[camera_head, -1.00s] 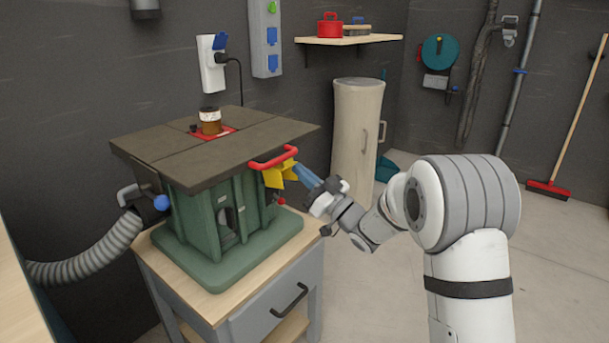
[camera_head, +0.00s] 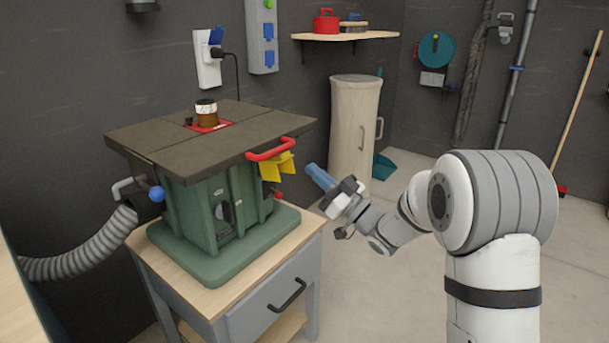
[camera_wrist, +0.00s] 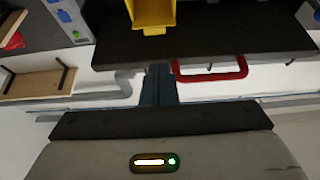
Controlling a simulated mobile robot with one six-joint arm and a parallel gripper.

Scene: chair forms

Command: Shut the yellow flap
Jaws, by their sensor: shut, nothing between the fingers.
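The yellow flap (camera_head: 271,169) is on the green machine's (camera_head: 205,220) right side, under the dark tabletop's edge and the red handle (camera_head: 270,150). Its yellow parts jut outward, and I cannot tell how far it stands open. In the wrist view a yellow box-like part (camera_wrist: 152,18) shows at the top, cut off by the frame edge. My gripper (camera_head: 312,171) is shut and empty, its blue fingers to the right of the flap and apart from it. The fingers also show in the wrist view (camera_wrist: 158,74), below the yellow part and left of the red handle (camera_wrist: 212,75).
The machine stands on a wooden-topped cabinet (camera_head: 285,248) with a grey drawer. A jar (camera_head: 206,110) sits on the dark tabletop (camera_head: 165,137). A grey hose (camera_head: 80,255) runs off left. A beige cylinder (camera_head: 354,130) stands behind. Open floor lies right of the cabinet.

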